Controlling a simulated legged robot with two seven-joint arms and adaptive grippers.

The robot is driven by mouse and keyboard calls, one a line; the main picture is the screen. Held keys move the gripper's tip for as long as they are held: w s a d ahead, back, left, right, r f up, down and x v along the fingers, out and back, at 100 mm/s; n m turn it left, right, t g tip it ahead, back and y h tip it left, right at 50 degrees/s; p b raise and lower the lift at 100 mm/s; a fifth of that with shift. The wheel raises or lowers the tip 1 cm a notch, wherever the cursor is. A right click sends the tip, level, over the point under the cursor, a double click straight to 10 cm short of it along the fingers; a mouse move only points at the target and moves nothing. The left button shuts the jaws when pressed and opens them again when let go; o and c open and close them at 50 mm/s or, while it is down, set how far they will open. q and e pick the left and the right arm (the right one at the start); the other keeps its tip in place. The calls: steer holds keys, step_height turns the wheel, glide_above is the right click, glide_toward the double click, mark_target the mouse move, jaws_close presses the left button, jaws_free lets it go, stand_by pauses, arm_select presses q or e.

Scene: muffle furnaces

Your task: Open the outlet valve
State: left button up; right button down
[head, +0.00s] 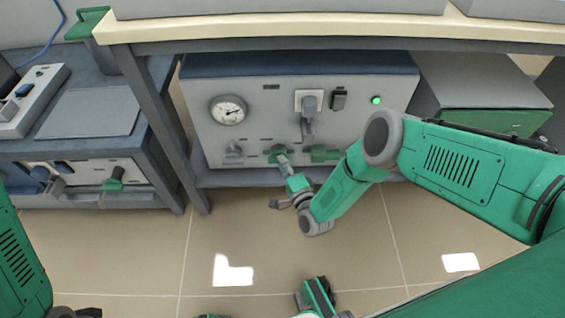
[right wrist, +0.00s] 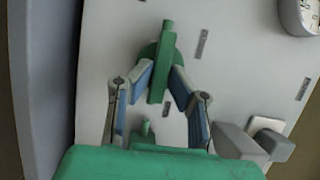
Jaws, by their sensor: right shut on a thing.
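A grey panel box (head: 255,120) under the table carries a row of valves along its lower front. My right gripper (head: 281,160) reaches the green-handled valve (head: 276,150) in the middle of this row. In the right wrist view its two blue-padded fingers (right wrist: 160,85) are shut on the green handle (right wrist: 160,65), which stands between them. A second green valve (head: 324,154) sits just to the right, and it shows partly in the wrist view (right wrist: 147,130). Which valve is the outlet is not readable. My left gripper is not in view.
The box also bears a round gauge (head: 228,110), a grey valve (head: 233,151), a plug in a socket (head: 309,102), a black switch (head: 338,98) and a lit green lamp (head: 376,100). A table leg (head: 150,115) stands left of the box. The floor in front has free room.

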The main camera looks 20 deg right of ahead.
steer(key=shift+s+f, duration=0.25)
steer(key=shift+f, duration=0.1)
steer(key=c, duration=1.7)
jaws_free()
steer(key=shift+o, duration=0.8)
steer(key=shift+w+r, duration=0.15)
steer(key=s+d, duration=0.1)
steer(key=s, duration=1.1)
steer(key=shift+d, duration=0.2)
